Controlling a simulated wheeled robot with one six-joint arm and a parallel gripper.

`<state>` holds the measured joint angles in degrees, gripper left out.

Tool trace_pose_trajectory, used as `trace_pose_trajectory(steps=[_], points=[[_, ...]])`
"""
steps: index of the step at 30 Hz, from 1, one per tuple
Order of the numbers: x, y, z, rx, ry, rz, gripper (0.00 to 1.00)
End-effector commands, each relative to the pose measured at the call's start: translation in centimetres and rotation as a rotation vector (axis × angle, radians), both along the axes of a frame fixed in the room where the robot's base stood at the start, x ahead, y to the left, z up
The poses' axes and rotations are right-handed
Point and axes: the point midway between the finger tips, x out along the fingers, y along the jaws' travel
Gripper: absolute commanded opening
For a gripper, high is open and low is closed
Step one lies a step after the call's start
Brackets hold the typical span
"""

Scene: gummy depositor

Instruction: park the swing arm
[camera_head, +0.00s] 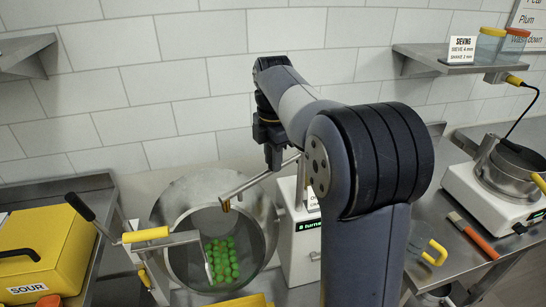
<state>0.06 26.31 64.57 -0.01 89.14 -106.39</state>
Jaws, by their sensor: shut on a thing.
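The swing arm (248,184) is a thin metal rod with a brass-coloured tip at its lower left end. It reaches from near the white machine post out over the rim of a round steel pan (182,210). My gripper (274,164) points down at the back and is shut on the rod, towards its upper right end. My own arm hides part of the post and possibly the rod's pivot. Green gummies (222,262) lie inside the tilted pan.
A yellow-handled lever (146,235) stands at the pan's front left. A yellow "SOUR" box (42,255) is at the left. At the right are a hotplate with a pot (508,175), a clear jug (424,248) and an orange-handled tool (474,236). A wall shelf (440,62) is above.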

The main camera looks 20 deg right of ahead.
Motion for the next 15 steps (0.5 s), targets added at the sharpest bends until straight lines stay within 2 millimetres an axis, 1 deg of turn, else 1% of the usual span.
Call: trace_pose_trajectory(steps=[1, 6, 15], points=[[0.00, 0.00, 0.01, 0.000, 0.000, 0.000, 0.13], [0.00, 0.00, 0.02, 0.000, 0.000, 0.000, 0.00], [0.02, 0.02, 0.04, 0.000, 0.000, -0.001, 0.00]])
